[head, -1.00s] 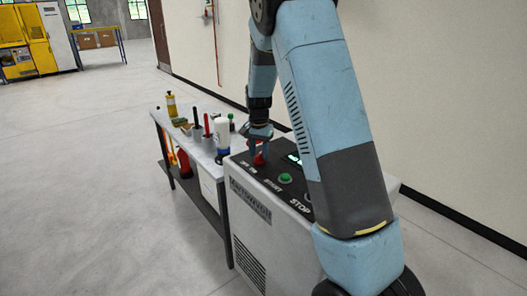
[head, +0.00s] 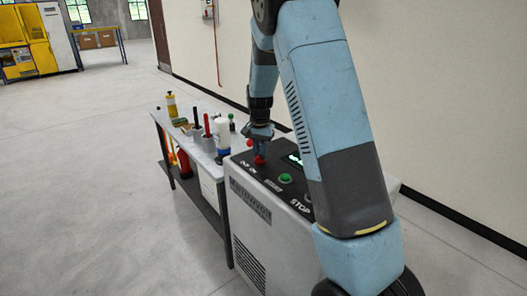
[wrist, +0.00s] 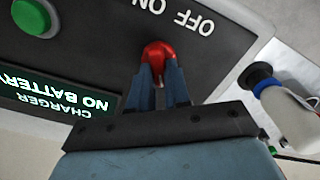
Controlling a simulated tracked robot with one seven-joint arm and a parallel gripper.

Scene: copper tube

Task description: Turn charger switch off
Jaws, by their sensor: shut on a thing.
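The charger (head: 250,207) is a grey cabinet with a dark sloped top panel. Its red switch (wrist: 158,50) stands on that panel beside the OFF and ON labels, which appear upside down in the wrist view. My gripper (wrist: 160,72) is shut on the red switch, with one blue finger on either side. In the head view, my gripper (head: 259,150) points down at the panel and partly hides the switch (head: 259,160). I cannot tell which label the switch points to.
A green button (wrist: 33,15) is on the same panel, with STOP lettering nearby in the head view. A workbench (head: 187,116) with bottles and tools stands close to the charger's left. The wall is behind; open floor (head: 80,170) lies left.

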